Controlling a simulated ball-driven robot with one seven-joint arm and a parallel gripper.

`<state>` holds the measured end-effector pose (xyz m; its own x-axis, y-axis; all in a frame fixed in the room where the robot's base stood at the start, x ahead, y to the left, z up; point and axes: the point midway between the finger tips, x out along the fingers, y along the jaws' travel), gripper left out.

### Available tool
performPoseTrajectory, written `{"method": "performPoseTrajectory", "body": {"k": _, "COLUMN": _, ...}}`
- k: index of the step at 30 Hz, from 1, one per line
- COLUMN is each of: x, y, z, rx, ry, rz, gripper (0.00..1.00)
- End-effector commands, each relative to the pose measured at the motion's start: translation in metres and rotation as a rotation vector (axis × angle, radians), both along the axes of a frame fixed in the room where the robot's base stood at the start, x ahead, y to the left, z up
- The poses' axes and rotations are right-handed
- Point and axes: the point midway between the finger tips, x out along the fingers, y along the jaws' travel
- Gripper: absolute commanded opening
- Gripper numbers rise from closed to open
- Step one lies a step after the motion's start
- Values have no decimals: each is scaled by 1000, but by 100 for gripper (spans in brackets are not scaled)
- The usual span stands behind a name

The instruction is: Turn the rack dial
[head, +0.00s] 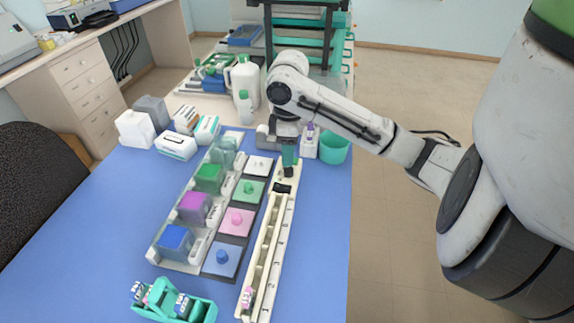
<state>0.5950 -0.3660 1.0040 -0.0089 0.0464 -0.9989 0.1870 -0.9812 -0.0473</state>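My gripper (288,170) points down over the far end of a long cream rail (262,256) on the blue mat. Its teal and dark fingers look close together, but their gap is too small to make out. A small black part (282,188) sits on the rail just below the fingertips; I cannot tell whether they touch. A teal slide rack (200,310) stands at the front left, with pink, white and blue parts on it. A small pink-and-white part (247,297) is at the rail's near end. I cannot tell which part is the rack dial.
A row of jars with green, purple and blue contents (174,243) stands left of the rail, beside knobbed square lids (221,260). Boxes (176,146), a white jug (243,76) and a teal cup (334,148) are at the back. The mat's left front is clear.

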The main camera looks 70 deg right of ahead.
Motion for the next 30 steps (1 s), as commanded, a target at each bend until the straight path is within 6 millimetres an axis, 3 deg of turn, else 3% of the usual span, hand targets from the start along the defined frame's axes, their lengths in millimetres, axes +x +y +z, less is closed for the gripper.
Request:
{"method": "performPoseTrajectory", "body": {"k": 3, "x": -1, "y": 1, "z": -20, "rx": 1, "ry": 1, "rz": -2, "gripper": 39}}
{"method": "performPoseTrajectory", "body": {"k": 9, "x": -1, "y": 2, "z": -42, "rx": 0, "ry": 1, "rz": -1, "gripper": 39}}
{"method": "performPoseTrajectory", "body": {"k": 21, "x": 0, "y": 2, "z": -49, "rx": -1, "ry": 1, "rz": 0, "gripper": 39}}
{"method": "performPoseTrajectory", "body": {"k": 30, "x": 0, "y": 2, "z": -49, "rx": -1, "ry": 0, "rz": 0, "gripper": 11}}
